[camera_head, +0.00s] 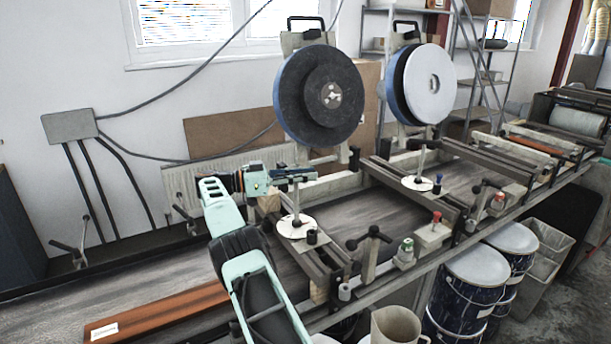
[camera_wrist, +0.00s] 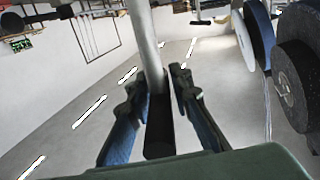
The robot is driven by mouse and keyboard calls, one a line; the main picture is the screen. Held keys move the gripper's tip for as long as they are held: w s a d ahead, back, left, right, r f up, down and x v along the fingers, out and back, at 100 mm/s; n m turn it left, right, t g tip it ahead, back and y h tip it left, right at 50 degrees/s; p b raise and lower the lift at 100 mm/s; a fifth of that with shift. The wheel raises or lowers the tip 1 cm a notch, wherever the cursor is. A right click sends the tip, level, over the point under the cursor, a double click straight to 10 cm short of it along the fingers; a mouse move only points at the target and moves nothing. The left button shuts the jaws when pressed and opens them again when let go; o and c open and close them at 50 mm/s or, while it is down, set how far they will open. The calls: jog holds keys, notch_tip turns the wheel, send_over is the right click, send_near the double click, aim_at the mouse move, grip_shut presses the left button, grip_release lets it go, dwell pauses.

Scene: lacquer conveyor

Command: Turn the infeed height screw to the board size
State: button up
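The near height screw is a pale upright rod (camera_head: 297,202) rising from a white dial disc (camera_head: 291,229) with a black knob (camera_head: 311,237). My gripper (camera_head: 301,174) is at the rod's top, reaching from the left. In the wrist view, which looks upside down, the pale rod (camera_wrist: 143,40) with a dark end (camera_wrist: 160,128) stands between the two fingers of my gripper (camera_wrist: 160,82). Narrow gaps seem to show beside it, so the fingers look open around it. A reddish-brown board (camera_head: 160,312) with a white label lies on the belt at lower left. Dial markings are unreadable.
A second rod and dial (camera_head: 418,183) stand further along the conveyor. Large dark (camera_head: 320,95) and white-faced (camera_head: 430,84) wheels rise behind. A black clamp handle (camera_head: 368,236), a green-topped knob (camera_head: 406,247) and a red knob (camera_head: 436,217) line the front rail. Paint drums (camera_head: 470,290) and a jug (camera_head: 397,325) stand in front.

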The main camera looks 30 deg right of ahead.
jog(key=shift+o, duration=1.1)
jog(key=shift+r, duration=0.15)
jog(key=shift+w+n+t+h+p, duration=0.2)
jog(key=shift+n+t+p, duration=0.2)
jog(key=shift+n+t, duration=0.4)
jog(key=shift+w+n+t+h+p, duration=0.15)
jog(key=shift+n+t+p, duration=0.3)
jog(key=shift+t, duration=0.55)
